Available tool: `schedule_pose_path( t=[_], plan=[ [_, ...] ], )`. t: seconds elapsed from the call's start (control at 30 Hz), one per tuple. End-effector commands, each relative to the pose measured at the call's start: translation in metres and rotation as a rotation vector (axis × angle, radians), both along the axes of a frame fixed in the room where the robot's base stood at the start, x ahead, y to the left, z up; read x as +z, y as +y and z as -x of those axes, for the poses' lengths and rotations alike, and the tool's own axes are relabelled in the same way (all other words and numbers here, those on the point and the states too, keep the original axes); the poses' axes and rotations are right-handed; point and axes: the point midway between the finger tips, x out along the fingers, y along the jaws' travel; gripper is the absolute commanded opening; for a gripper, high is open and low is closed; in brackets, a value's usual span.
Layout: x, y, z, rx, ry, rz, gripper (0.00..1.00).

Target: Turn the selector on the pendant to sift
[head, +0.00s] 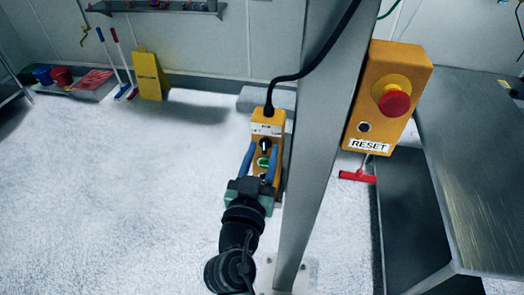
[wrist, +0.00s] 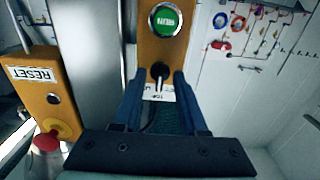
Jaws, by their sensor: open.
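The orange pendant (head: 257,190) hangs on a black cable beside a grey metal post; it also shows in the wrist view (wrist: 148,47). Its black selector (wrist: 159,71) lies between my fingertips in the wrist view, with a light mark or label beneath it too small to read surely. A green button (wrist: 165,19) sits above the selector in the wrist view. My gripper (head: 262,150) has blue fingers and is open, pointing at the pendant's face. In the wrist view my gripper (wrist: 159,76) shows a narrow gap on each side of the selector. Contact cannot be told.
The grey post (head: 325,110) stands right beside my gripper. An orange box (head: 387,95) with a red mushroom button and a RESET label is fixed on it. A steel table (head: 485,170) stands at right. The floor at left is open.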

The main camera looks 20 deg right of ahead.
Motion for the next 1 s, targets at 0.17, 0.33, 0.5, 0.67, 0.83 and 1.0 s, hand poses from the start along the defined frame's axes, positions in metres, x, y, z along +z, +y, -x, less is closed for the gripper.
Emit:
schedule_pose_path(
  t=[0.17, 0.33, 0.5, 0.67, 0.83, 1.0],
  plan=[
    [-0.0001, 0.0, 0.0001, 0.0, 0.0, 0.0, 0.38],
    [-0.0001, 0.0002, 0.0002, 0.0, 0.0, 0.0, 0.08],
    [-0.0001, 0.0003, 0.0003, 0.0, 0.0, 0.0, 0.0],
    [-0.0003, 0.0003, 0.0003, 0.0, 0.004, 0.007, 0.0],
    [-0.0008, 0.0004, 0.0003, 0.0, 0.03, 0.044, 0.0],
    [-0.0014, 0.0007, 0.0003, 0.001, 0.086, 0.126, 0.0]
  ],
)
